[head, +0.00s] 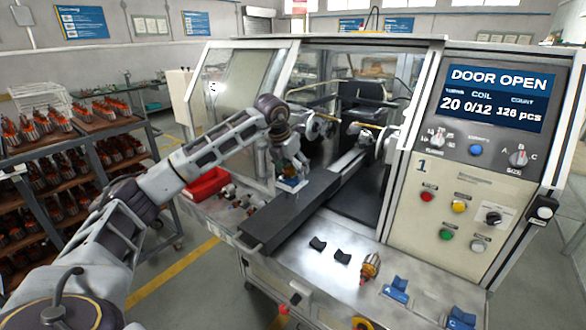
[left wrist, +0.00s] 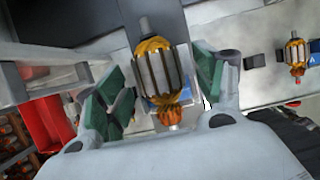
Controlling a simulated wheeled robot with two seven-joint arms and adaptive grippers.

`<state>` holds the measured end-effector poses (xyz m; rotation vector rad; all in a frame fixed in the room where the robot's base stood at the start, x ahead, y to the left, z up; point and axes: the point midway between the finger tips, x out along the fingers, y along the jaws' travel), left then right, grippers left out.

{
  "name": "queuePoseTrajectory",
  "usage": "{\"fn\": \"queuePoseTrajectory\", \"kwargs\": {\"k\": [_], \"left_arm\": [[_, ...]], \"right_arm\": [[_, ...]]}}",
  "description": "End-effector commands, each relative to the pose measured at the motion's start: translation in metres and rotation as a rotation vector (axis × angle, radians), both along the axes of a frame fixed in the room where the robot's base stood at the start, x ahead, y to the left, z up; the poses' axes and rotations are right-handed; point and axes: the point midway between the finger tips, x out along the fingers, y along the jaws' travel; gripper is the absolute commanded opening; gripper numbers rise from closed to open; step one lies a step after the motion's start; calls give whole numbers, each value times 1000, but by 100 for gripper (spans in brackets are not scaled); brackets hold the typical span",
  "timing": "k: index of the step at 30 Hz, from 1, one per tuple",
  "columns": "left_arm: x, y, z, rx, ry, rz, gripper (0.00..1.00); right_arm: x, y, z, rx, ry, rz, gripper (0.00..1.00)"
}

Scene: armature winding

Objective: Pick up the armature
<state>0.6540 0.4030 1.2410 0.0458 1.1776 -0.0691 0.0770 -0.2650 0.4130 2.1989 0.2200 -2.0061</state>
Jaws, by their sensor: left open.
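An armature (left wrist: 158,75) with a silver slotted core, orange windings and a shaft shows in the left wrist view, above a blue and white holder (left wrist: 183,103). My left gripper (left wrist: 160,84) is open, with green-padded fingers on either side of it; I cannot tell whether they touch it. In the head view my left gripper (head: 292,172) reaches down at a blue holder (head: 291,185) beside the machine's dark ledge and mostly hides this armature. A second armature (head: 371,266) lies on the front shelf, also in the left wrist view (left wrist: 296,55). My right gripper is not in view.
The winding machine's screen (head: 494,95) reads DOOR OPEN. A red bin (head: 208,184) stands left of the holder. A dark ledge (head: 290,215) runs beside it. Black and blue rests (head: 396,288) sit on the front shelf. Racks of armatures (head: 85,125) stand at left.

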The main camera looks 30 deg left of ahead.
Motion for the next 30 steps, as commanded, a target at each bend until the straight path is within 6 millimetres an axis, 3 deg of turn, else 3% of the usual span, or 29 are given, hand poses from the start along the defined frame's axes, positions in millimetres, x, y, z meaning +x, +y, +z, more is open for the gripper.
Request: {"fn": "queuePoseTrajectory", "kwargs": {"k": [14,28,30], "left_arm": [[0,0,-1,0,0,0,69],[0,0,-1,0,0,0,9],[1,0,0,0,-2,0,8]], "right_arm": [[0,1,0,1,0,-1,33],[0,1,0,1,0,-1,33],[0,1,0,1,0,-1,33]]}}
